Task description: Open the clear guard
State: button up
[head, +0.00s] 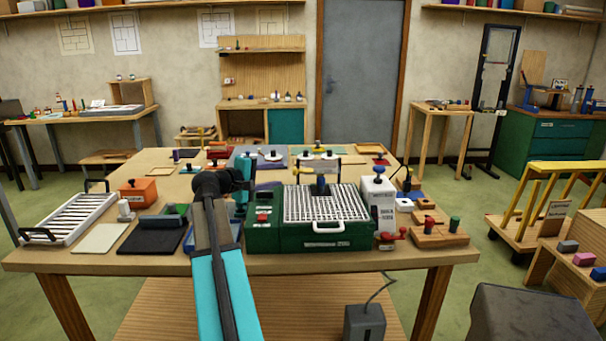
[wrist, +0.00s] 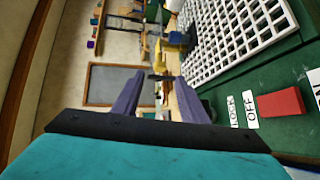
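The green machine (head: 262,236) stands at the front middle of the table, with a white grid top (head: 318,203) and a white handle (head: 338,227) on its front. I cannot make out the guard's clear pane itself. A blue and yellow part (head: 319,186) stands at the grid's back. My gripper (wrist: 160,84) shows in the wrist view with two purple-grey fingers apart and nothing seen between them. In that view the white grid (wrist: 235,35) and a red switch (wrist: 281,102) by LOCK and OFF labels lie to the right. In the head view my gripper is just left of the machine.
A white bottle (head: 377,195) and a wooden block with pegs (head: 437,230) stand right of the machine. A slatted white rack (head: 68,217), an orange box (head: 138,192) and a dark mat (head: 152,240) lie left. Several small items fill the table's back.

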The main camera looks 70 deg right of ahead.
aim_at(303, 170)
jog(key=p+x, duration=0.2)
jog(key=x, duration=1.1)
jog(key=shift+s+d, duration=0.2)
jog(key=shift+d, duration=0.15)
jog(key=shift+f, duration=0.1)
grip_shut()
jog(key=shift+a+f, duration=0.2)
jog(key=shift+a, duration=0.05)
jog(key=shift+r, duration=0.15)
